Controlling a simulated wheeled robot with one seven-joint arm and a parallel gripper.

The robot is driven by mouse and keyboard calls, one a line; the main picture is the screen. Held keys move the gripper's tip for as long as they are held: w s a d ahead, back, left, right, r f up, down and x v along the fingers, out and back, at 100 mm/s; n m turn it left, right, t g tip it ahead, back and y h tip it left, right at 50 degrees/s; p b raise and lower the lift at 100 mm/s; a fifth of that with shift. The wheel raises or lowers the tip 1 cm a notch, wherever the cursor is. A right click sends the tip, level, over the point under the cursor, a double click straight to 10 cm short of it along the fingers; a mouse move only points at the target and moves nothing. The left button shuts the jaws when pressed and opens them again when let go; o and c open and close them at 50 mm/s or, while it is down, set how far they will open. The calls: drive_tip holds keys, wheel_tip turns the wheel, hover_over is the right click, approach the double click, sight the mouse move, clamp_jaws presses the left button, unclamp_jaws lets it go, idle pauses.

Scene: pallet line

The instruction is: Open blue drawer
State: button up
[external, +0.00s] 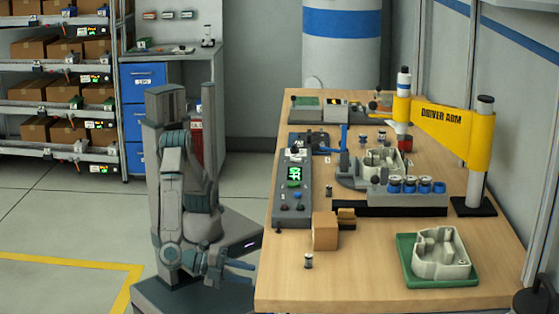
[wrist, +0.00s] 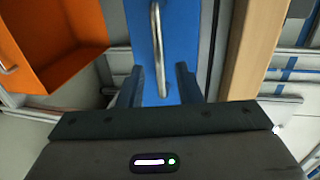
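In the wrist view, a blue drawer front (wrist: 178,42) with a silver bar handle (wrist: 157,45) lies ahead of my gripper (wrist: 159,86). The two dark fingers are apart, one on each side of the handle's lower end in the picture. I see no finger pressed on the handle; how deep it sits between them is unclear. In the external view my gripper (external: 236,266) is low beside the left edge of the wooden workbench (external: 290,285). The blue drawer in front of it is hidden there.
An orange drawer or bin (wrist: 58,38) is left of the blue front in the wrist view. A wooden edge (wrist: 252,45) runs close on the right. Other blue drawers (external: 143,75) stand under the back bench. The floor left of my base is clear.

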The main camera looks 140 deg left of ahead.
drive_tip(key=shift+x, duration=1.65)
drive_tip(key=shift+d, duration=0.1)
clamp_jaws()
drive_tip(key=f+v, duration=0.3)
drive_tip(key=v, duration=1)
drive_tip(key=s+f+v, duration=0.1)
drive_tip(key=f+v, duration=0.2)
drive_tip(key=v, duration=1.1)
drive_tip(key=shift+s+d, duration=0.2)
drive_tip(key=shift+d, duration=0.45)
drive_tip(key=shift+r, duration=0.15)
unclamp_jaws()
drive_tip(key=p+v, duration=0.3)
drive_tip(key=v, duration=1.1)
